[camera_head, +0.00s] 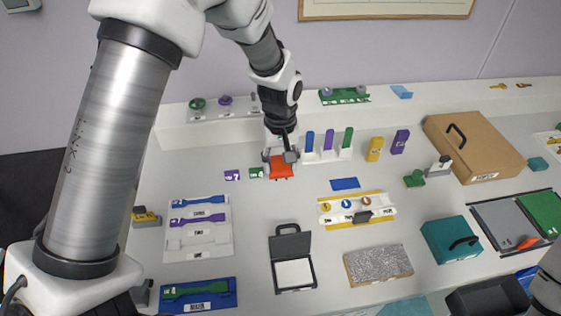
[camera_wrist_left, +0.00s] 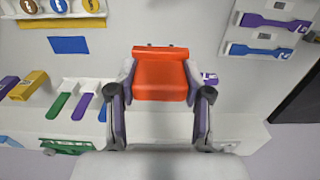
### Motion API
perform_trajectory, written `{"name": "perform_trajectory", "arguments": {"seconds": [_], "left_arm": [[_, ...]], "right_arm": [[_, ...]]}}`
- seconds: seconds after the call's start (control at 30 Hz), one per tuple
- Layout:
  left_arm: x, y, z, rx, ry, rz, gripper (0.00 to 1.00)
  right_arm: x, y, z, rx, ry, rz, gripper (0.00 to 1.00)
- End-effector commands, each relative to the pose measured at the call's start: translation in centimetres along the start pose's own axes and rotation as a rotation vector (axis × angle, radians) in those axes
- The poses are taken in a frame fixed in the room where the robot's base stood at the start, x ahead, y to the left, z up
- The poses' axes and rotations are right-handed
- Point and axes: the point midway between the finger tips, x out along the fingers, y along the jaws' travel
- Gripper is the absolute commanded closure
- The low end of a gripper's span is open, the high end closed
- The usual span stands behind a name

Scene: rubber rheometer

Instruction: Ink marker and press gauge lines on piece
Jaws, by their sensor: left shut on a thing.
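My left gripper (camera_head: 281,156) is shut on an orange-red block (camera_head: 280,168) near the back of the table. In the left wrist view the block (camera_wrist_left: 160,80) sits between both fingers (camera_wrist_left: 160,95). I cannot tell whether it touches the table. An open black case with a white pad (camera_head: 293,273), likely the ink pad, lies front centre with its lid raised. A green dumbbell piece (camera_head: 194,290) lies on a blue plate (camera_head: 224,299) at front left. Blue (camera_head: 198,201) and purple (camera_head: 197,219) dumbbell pieces lie on a white tray (camera_head: 222,243). My right gripper is out of view.
Right of the block stands a white rack (camera_head: 327,156) with coloured strips. A blue sheet (camera_head: 345,184), a white holder with round tokens (camera_head: 340,214) and a speckled slab (camera_head: 378,264) lie centre right. A teal box (camera_head: 450,240) and brown case (camera_head: 474,147) stand right.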

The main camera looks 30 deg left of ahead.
Motion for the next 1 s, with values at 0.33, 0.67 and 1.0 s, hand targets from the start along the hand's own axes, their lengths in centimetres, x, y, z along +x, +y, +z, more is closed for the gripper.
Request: {"name": "perform_trajectory", "arguments": {"seconds": [0.33,0.67,1.0], "left_arm": [[-4.8,0.0,0.0,0.000,0.000,0.000,0.73],[-8.0,0.0,0.0,0.000,-0.001,-0.001,0.73],[-7.8,0.0,0.0,0.000,0.000,0.000,0.73]], "right_arm": [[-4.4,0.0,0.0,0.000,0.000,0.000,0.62],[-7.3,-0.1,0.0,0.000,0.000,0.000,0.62],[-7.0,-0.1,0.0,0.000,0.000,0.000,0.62]]}}
